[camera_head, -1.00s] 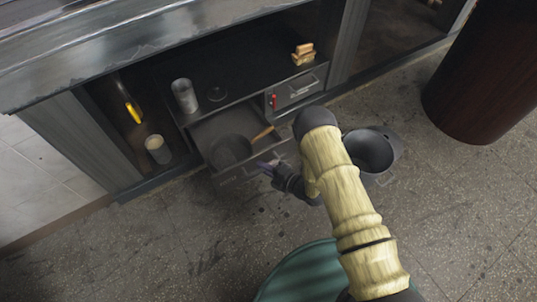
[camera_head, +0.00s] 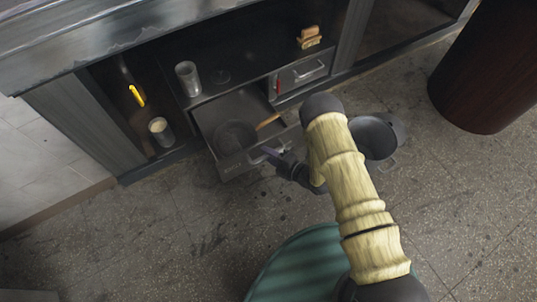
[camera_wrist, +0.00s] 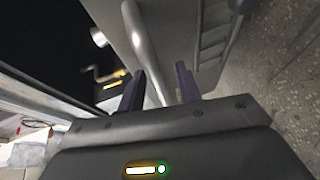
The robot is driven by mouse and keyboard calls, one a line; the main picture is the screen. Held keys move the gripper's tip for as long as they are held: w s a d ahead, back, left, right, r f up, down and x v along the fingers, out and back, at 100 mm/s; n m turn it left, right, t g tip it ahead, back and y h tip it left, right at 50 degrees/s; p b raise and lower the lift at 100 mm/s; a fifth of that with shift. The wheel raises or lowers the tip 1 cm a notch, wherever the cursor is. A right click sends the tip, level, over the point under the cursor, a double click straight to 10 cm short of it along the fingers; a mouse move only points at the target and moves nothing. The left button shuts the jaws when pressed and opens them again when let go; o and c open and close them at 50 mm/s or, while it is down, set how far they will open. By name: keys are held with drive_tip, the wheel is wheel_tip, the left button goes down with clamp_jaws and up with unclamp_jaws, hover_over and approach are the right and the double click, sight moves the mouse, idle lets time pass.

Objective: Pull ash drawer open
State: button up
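The dark ash drawer (camera_head: 238,166) stands pulled out from the low cabinet in the head view. A round pan (camera_head: 235,136) with a wooden handle lies inside it. My gripper (camera_head: 271,155) is at the drawer's front, near its handle, and my arm hides part of the area to the right. In the wrist view, a grey handle bar (camera_wrist: 141,40) runs between the two fingers of my gripper (camera_wrist: 160,88). The fingers are apart, with a visible gap on the bar's right side. Firm contact with the bar cannot be seen.
A closed drawer (camera_head: 308,72) is right of the open one. A metal cup (camera_head: 187,78) stands on the shelf above. A pale-topped container (camera_head: 160,131) stands at left. A dark pot (camera_head: 374,138) is on the floor beside my arm. A reddish-brown barrel (camera_head: 490,80) stands at right.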

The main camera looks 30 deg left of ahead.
drive_tip(key=p+v, duration=0.6)
drive_tip(key=v, duration=1.1)
drive_tip(key=shift+d, duration=0.15)
drive_tip(key=shift+s, duration=0.1)
